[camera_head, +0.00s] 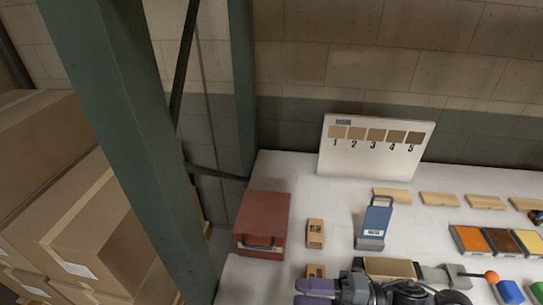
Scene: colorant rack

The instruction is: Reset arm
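My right gripper (314,291) is at the bottom edge of the head view, over the front of the white table (330,190). Its two purple-grey fingers point left and lie close together. I cannot tell whether they are open or shut, and nothing is clearly seen between them. Its dark body is partly cut off by the lower edge. A small brown box (315,270) sits just behind the fingers. A tan block (390,268) shows right behind the gripper body. My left gripper is not in view.
A red box (263,222), a brown box (315,233) and a blue scraper-like item (375,222) stand on the table. A numbered colour board (375,148) stands at the back. Wooden blocks (440,199) and coloured trays (468,239) are right. A green post (130,130) rises left.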

